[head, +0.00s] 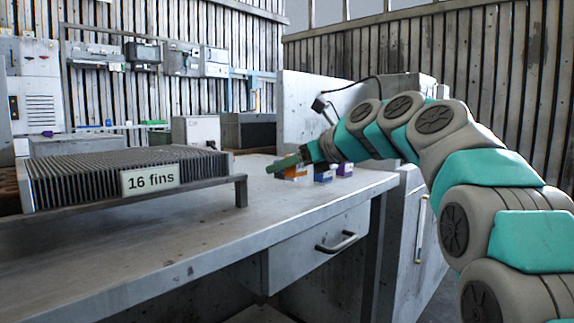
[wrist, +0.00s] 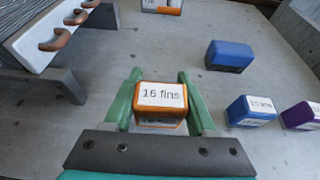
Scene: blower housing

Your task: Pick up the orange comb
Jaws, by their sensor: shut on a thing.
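The orange comb (wrist: 160,119) is a small block with a white label reading "16 fins". In the wrist view it sits between the two green fingers of my gripper (wrist: 160,79), which is shut on it. In the head view my gripper (head: 288,162) is low over the workbench, and a bit of the orange comb (head: 293,174) shows under the green finger. Its underside is hidden, so I cannot tell whether it touches the bench top.
A blue block (wrist: 231,55), a blue block labelled "10 fins" (wrist: 250,112) and a purple block (wrist: 301,115) stand to the right. A finned coil (head: 125,172) with a "16 fins" sign (head: 150,179) stands left on the workbench (head: 215,232). The bench front is clear.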

